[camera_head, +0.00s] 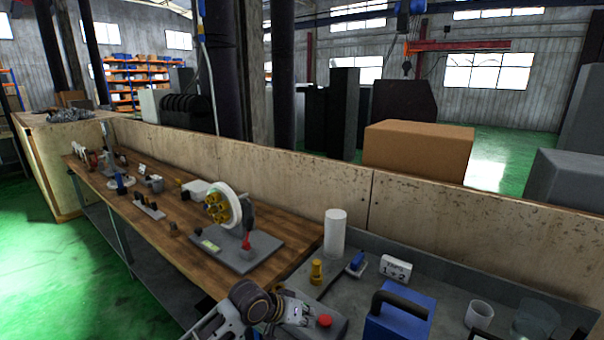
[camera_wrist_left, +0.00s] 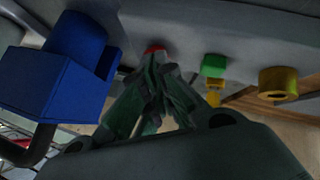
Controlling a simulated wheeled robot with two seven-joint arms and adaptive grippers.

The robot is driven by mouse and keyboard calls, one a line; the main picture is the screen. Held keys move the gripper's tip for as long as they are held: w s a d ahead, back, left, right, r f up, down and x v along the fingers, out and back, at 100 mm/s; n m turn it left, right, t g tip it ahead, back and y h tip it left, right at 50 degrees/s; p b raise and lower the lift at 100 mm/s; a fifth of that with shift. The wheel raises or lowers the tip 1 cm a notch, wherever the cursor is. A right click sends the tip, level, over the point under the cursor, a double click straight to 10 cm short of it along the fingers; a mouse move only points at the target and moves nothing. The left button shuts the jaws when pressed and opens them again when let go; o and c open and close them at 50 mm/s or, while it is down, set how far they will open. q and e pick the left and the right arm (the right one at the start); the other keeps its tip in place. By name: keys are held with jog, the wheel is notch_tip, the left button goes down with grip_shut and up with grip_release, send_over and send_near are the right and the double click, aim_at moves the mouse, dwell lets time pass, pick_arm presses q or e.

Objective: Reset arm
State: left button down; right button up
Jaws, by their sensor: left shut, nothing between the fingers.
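My left gripper (camera_head: 293,310) is at the bottom of the head view, low over the front left of the grey bench, close to a red button (camera_head: 325,320). In the left wrist view its dark green-grey fingers (camera_wrist_left: 158,78) are together and empty. The red button (camera_wrist_left: 155,48) shows just beyond the fingertips; I cannot tell whether they touch it. My right gripper is not in view.
A blue box with a black handle (camera_head: 397,318) stands right of the gripper. A yellow part (camera_head: 316,271), white cylinder (camera_head: 335,232) and sign (camera_head: 396,268) are behind. A wooden bench (camera_head: 165,222) with a grinder fixture (camera_head: 226,212) is left.

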pick_arm(q)
jog(key=s+a+f+n+g+y, duration=0.1)
jog(key=s+a+f+y, duration=0.3)
jog(key=s+a, duration=0.8)
jog(key=s+a+f+n+y, duration=0.1)
jog(key=s+a+f+y, duration=0.25)
jog(key=s+a, duration=0.9)
jog(key=s+f+g, duration=0.2)
jog(key=s+f, duration=0.1)
jog(key=f, duration=3.1)
jog(key=s+a+f+g, duration=0.1)
jog(key=s+a+f, duration=0.2)
jog(key=s+f, duration=1.6)
jog(key=s, duration=0.3)
jog(key=shift+a+f+m, duration=0.2)
jog(key=shift+f+m, duration=0.1)
jog(key=shift+m, duration=0.1)
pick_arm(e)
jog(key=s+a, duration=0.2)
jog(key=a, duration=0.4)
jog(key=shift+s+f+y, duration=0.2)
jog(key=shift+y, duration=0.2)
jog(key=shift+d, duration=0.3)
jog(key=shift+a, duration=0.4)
